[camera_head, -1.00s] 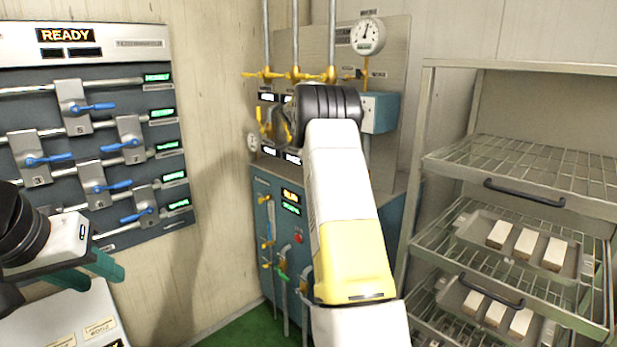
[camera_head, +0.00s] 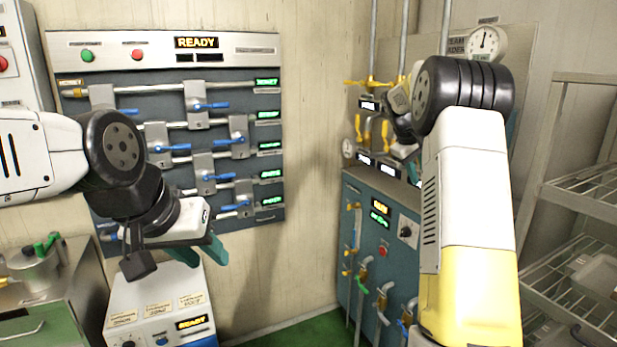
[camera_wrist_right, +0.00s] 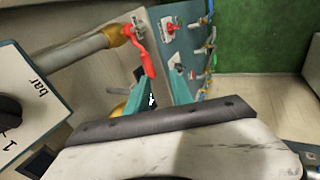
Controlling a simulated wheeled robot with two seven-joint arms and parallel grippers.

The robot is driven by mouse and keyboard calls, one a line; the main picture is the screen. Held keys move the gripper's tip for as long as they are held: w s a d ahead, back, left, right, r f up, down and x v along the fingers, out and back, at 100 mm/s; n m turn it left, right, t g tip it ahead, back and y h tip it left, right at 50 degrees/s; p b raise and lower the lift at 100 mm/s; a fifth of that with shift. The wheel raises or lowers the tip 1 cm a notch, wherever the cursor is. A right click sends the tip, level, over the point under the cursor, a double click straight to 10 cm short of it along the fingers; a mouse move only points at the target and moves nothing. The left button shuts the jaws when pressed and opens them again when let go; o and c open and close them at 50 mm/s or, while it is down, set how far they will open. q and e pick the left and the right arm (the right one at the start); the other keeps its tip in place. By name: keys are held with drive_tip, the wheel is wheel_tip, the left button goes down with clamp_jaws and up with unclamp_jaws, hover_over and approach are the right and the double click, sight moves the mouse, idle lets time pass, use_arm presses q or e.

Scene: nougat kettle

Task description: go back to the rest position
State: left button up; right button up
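My left gripper (camera_head: 199,252) hangs in front of the wall valve panel's lower part in the head view, above a white control box. Its two teal fingers are apart with nothing between them. My right arm reaches toward the teal cabinet at the back.
The valve panel (camera_head: 190,50) with blue handles reads READY. The white control box (camera_head: 155,305) stands below it, beside a metal counter (camera_head: 60,285) with a pot. The teal cabinet (camera_head: 385,265) stands at the back. A wire rack (camera_head: 570,255) is at the right. Green floor shows between.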

drive_tip(key=s+a+r+m+t+y, duration=0.1)
drive_tip(key=s+a+r+y, duration=0.3)
drive_tip(key=s+a, duration=0.55)
drive_tip(key=s+a+f+y, duration=0.1)
drive_tip(key=s+a, duration=0.3)
drive_tip(key=s, duration=0.5)
drive_tip(key=s+a+f+m+t+y, duration=0.1)
drive_tip(key=s+a, duration=0.4)
drive_tip(key=s, duration=0.5)
drive_tip(key=s+a+f+m+t+y, duration=0.1)
drive_tip(key=s+a, duration=0.3)
drive_tip(key=s, duration=0.5)
drive_tip(key=shift+s+a+f, duration=0.15)
drive_tip(key=shift+s, duration=0.25)
